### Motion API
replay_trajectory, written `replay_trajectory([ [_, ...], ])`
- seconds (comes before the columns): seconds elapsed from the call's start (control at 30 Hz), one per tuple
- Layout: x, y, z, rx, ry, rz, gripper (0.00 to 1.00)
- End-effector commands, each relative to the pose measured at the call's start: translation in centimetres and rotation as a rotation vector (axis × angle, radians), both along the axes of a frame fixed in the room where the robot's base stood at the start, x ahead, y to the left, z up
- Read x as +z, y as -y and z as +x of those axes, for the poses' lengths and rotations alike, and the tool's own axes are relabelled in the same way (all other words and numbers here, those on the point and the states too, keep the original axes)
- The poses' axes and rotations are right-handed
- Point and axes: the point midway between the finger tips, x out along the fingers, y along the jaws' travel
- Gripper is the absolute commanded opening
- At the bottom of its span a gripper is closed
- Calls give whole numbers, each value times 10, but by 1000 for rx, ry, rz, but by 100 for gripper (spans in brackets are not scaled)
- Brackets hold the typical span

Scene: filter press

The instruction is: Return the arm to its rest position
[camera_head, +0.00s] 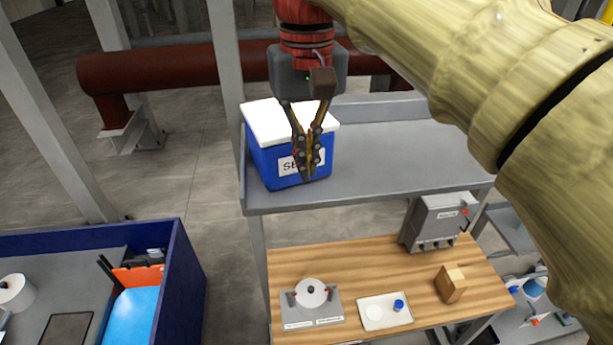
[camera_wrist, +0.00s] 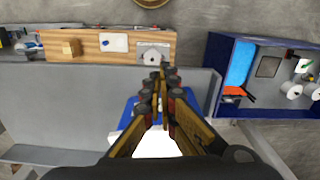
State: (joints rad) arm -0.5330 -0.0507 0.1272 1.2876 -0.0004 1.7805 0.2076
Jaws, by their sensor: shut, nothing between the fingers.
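My gripper (camera_head: 309,172) hangs from my arm in the upper middle of the head view, fingers pointing down. Its fingers are shut with nothing between them. In the head view it overlaps the front of a blue box with a white lid (camera_head: 262,163), which stands on a grey shelf (camera_head: 400,175); I cannot tell the gap between them. In the wrist view my gripper (camera_wrist: 163,72) points away from the camera and hides much of the blue box (camera_wrist: 125,118). My arm crosses the upper right of the head view.
Below the shelf, a wooden bench (camera_head: 375,268) holds a round-topped device (camera_head: 311,295), a white tray (camera_head: 375,315), a wooden block (camera_head: 450,284) and a grey control box (camera_head: 436,218). A blue-walled bin (camera_head: 180,285) is at lower left. A red pipe (camera_head: 150,72) runs behind. A grey post (camera_head: 226,60) stands left.

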Motion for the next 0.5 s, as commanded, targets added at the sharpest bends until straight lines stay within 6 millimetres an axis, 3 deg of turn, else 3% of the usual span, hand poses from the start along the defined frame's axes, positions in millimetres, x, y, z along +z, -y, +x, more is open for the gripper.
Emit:
replay_trajectory([
  [0.1,24,0,0,0,6,4,0],
  [0.3,49,0,0,0,4,3,0],
  [0.4,52,1,0,-1,5,3,0],
  [0.5,41,9,-1,-11,15,8,0],
])
